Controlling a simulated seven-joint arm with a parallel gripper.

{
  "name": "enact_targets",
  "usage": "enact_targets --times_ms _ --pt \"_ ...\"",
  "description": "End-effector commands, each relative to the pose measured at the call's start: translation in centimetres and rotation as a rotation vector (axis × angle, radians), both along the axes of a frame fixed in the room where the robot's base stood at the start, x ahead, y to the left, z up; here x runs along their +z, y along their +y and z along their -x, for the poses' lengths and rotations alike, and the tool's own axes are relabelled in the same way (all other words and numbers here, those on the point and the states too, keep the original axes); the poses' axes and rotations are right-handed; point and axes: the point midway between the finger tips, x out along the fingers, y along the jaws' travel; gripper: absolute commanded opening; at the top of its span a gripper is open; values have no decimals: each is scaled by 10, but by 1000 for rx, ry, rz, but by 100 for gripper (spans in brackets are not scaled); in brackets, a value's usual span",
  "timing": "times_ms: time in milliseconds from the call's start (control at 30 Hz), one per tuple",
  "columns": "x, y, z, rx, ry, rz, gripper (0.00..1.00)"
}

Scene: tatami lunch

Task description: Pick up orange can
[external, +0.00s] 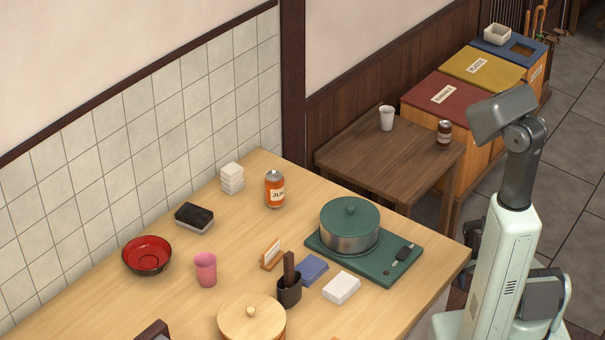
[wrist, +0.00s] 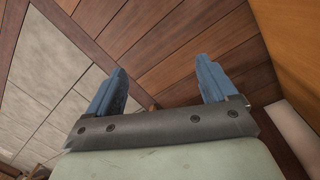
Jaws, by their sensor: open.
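The orange can (external: 274,190) stands upright on the light wooden table, toward its back corner near the tiled wall. It has a silver top and a pale label. My gripper (wrist: 163,80) shows in the wrist view with its two blue fingers wide apart and nothing between them. That view faces wood planks and pale tiles, and the can is not in it. In the external view my arm stands at the right, beyond the table's right edge and well away from the can. My gripper cannot be made out there.
White stacked blocks (external: 232,178) stand left of the can. A pot (external: 350,227) on a green cooker (external: 376,262) stands to its right. A pink cup (external: 205,269), red bowl (external: 147,255), black-topped block (external: 194,217) and small sign (external: 271,254) are nearby. A brown side table (external: 370,160) stands behind.

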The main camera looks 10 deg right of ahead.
Motion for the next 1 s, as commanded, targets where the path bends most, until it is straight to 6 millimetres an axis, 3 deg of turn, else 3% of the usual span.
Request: enact_targets --times_ms 33,300,500,667,767,833,1000 --pt "10 -9 -27 15 -35 11 86" --pt "83 -54 -138 114 -197 88 86" --pt "152 -86 -211 187 -302 158 86" --pt "206 -93 -257 252 -361 203 86" --pt "237 -83 -280 299 -382 219 86" --pt "258 -66 -294 340 -390 223 86" --pt "300 12 -314 460 -372 195 86"
